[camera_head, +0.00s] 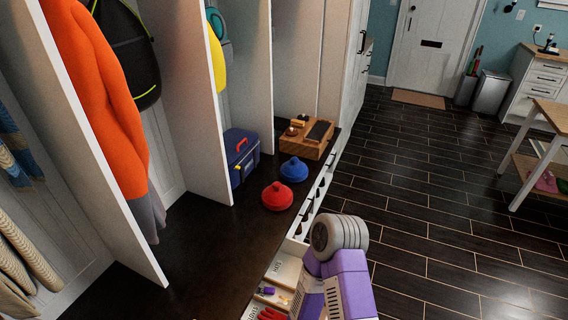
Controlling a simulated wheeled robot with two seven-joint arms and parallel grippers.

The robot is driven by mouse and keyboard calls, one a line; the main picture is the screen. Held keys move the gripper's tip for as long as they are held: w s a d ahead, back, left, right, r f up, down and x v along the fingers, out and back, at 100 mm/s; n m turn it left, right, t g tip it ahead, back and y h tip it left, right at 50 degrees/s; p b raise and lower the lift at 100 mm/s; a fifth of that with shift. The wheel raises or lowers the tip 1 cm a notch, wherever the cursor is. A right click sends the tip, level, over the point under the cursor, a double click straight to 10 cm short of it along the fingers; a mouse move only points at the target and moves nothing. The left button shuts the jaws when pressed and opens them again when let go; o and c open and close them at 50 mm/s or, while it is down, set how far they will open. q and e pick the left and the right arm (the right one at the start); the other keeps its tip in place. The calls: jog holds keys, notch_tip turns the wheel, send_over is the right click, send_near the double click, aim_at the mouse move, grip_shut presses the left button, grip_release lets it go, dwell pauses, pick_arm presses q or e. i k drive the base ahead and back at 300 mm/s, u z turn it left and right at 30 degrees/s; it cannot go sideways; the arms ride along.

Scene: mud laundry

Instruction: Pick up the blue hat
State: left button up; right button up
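The blue hat (293,170) sits on the dark wooden bench (196,240), near the middle of the picture. It has a round, domed shape with a small peak on top. A red hat (277,196) of similar shape sits just in front of it and to its left, apart from it.
A blue box with a red handle (240,155) stands left of the hat by a white divider (197,110). A wooden tray (308,139) lies behind it. An orange garment (95,90) hangs at left. Dark floor (430,190) is open at right.

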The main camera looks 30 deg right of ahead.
aim_at(293, 169)
jog(key=k, duration=1.65)
jog(key=z, duration=1.55)
jog(key=i, duration=5.75)
jog(key=u, duration=2.3)
